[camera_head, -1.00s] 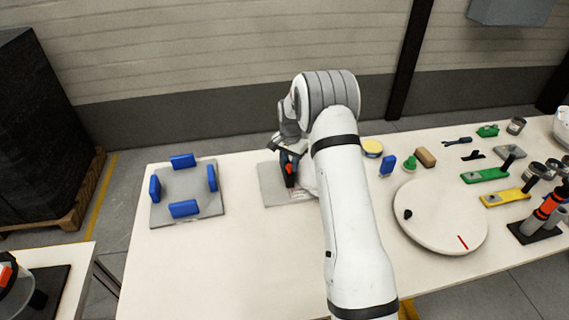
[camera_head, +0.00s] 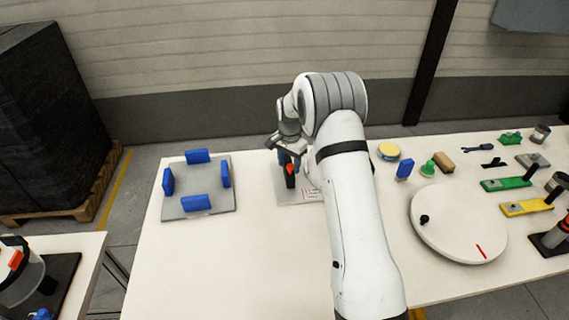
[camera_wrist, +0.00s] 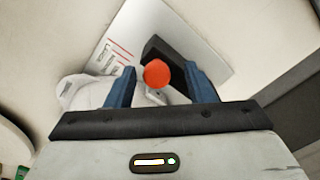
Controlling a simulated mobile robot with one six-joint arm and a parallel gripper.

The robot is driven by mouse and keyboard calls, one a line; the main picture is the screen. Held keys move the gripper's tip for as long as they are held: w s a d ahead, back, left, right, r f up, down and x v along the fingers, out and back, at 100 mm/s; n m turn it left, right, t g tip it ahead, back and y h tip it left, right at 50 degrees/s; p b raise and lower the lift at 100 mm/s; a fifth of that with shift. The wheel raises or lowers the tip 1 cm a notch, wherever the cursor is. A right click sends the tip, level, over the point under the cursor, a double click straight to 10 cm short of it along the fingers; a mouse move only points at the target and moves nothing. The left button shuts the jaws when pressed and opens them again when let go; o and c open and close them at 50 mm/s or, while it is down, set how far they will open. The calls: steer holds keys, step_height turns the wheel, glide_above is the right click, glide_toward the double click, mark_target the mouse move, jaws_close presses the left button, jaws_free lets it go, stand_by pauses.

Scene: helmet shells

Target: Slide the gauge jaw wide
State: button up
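The gauge is a pale grey plate (camera_head: 312,196) with red lines and a printed label. It also shows in the wrist view (camera_wrist: 112,42). Its dark jaw (camera_wrist: 168,50) carries a round orange-red knob (camera_wrist: 156,73), which also shows in the head view (camera_head: 290,170). My gripper (camera_wrist: 159,75) is over the jaw, with one blue finger on each side of the knob. Gaps show between the knob and both fingers. The dark jaw runs close to the right finger; I cannot tell if they touch. My arm hides part of the plate in the head view.
A grey board (camera_head: 222,202) with several blue blocks lies to the left. A white turntable (camera_head: 458,222) stands to the right, with a blue block (camera_head: 404,169), a green piece (camera_head: 428,168) and a yellow-topped disc (camera_head: 389,151) behind it. The front left tabletop is clear.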

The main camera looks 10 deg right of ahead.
step_height(320, 180, up, 8)
steer(key=shift+f+b, duration=0.1)
steer(key=shift+b, duration=0.65)
steer(key=s+d+r+n+t, duration=0.2)
steer(key=s+r+n, duration=0.2)
steer(key=s+r, duration=1.1)
steer(key=s+d+f+n+t, duration=0.1)
steer(key=s+n, duration=0.4)
steer(key=s, duration=1.9)
steer(key=shift+s+d+f, duration=0.15)
steer(key=shift+s+f, duration=0.15)
steer(key=shift+f, duration=0.4)
